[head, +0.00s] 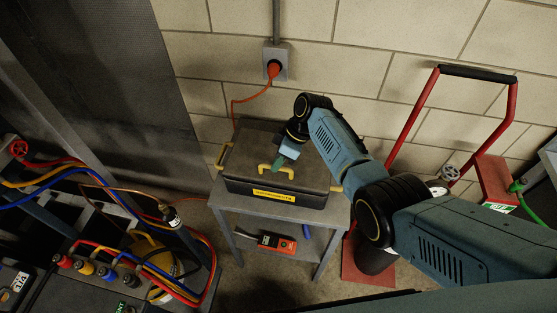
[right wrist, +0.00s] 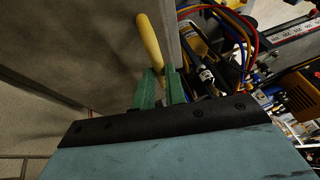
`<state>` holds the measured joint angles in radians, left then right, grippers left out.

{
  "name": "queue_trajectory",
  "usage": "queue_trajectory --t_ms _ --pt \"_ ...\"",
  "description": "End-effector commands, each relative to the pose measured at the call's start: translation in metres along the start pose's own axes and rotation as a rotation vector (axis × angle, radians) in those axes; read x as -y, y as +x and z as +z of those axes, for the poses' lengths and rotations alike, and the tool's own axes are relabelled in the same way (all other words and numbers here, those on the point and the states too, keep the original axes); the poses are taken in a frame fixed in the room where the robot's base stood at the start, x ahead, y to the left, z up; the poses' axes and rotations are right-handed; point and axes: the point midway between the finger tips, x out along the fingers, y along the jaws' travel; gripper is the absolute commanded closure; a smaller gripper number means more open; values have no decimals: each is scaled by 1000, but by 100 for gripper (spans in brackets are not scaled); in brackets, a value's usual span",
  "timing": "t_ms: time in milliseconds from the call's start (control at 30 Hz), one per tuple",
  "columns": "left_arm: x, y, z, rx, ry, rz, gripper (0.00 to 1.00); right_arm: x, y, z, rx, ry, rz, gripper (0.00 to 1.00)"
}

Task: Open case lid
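A dark grey case (head: 287,202) with a yellow label on its front stands on a small grey table (head: 283,230), its lid (head: 248,142) down. A yellow handle (head: 264,169) is on the lid, and yellow latches sit at the left and right sides. My right gripper (head: 278,163) is over the lid at this handle. In the right wrist view its green fingers (right wrist: 161,82) are close together, with the end of the yellow handle (right wrist: 150,42) between them. They look shut on it. My left gripper is not in view.
A red-orange tool (head: 277,242) lies on the table's lower shelf. A red hand truck (head: 408,120) stands at the right. A rack with coloured hoses (head: 90,225) is at the left. An orange plug (head: 273,69) and cable are on the wall behind.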

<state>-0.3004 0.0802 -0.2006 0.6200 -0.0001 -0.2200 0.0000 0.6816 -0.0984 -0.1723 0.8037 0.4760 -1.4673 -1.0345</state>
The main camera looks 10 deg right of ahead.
Motion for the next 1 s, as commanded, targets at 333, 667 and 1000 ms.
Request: queue_trajectory --t_ms 333,667,1000 --pt "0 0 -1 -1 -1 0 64 0 0 0 0 0 0 100" --pt "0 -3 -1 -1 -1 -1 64 -6 -15 -6 0 -1 3 100" --pt "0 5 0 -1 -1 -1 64 -29 -52 -21 -2 -3 11 100"
